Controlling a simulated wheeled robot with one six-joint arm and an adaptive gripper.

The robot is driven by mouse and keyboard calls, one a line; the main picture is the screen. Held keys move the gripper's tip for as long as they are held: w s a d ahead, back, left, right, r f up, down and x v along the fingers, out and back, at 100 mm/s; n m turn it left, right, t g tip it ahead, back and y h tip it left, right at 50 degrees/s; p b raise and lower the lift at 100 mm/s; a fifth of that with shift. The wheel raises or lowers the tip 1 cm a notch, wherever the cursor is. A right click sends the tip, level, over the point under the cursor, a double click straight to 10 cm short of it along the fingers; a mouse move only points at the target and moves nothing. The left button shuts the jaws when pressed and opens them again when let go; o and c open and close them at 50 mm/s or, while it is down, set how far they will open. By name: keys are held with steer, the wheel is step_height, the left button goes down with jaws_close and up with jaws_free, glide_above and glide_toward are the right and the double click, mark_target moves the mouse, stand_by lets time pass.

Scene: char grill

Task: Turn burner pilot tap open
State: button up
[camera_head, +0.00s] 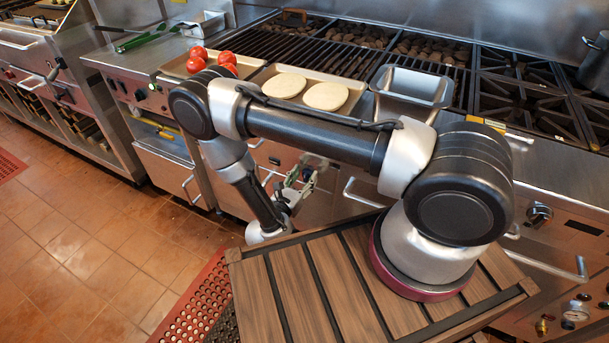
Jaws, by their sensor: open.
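My gripper (300,183) is open and small in the picture, in front of the steel front of the char grill (330,190), below the trays. Its fingers are partly hidden by my own arm, and they hold nothing that I can see. I cannot make out a pilot tap near the fingers; my arm covers part of the front panel there. A small brass fitting (542,326) sits low on the right front panel, beside a round gauge (575,314). I cannot tell whether it is the burner pilot tap.
A tray of tomatoes (177,69), a tray with two flatbreads (358,89) and an empty steel pan (411,86) stand along the grill's front ledge. Bar handles (360,195) stick out from the front.

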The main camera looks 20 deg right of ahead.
steer(key=c, duration=0.9)
steer(key=n, duration=0.4)
steer(key=shift+w+a+f+n, duration=0.1)
steer(key=shift+w+a+n, duration=0.05)
steer(key=shift+n, duration=0.15)
steer(key=shift+w+a+f+n, duration=0.1)
steer(key=shift+f+n, duration=0.1)
steer(key=shift+n, duration=2.05)
steer(key=shift+w+a+f+n, duration=0.1)
steer(key=shift+f+n, duration=0.1)
steer(key=shift+n, duration=2)
steer(key=shift+w+a+f+n, duration=0.1)
steer(key=shift+f+n, duration=0.1)
steer(key=shift+n, duration=2.05)
steer(key=shift+s, duration=0.1)
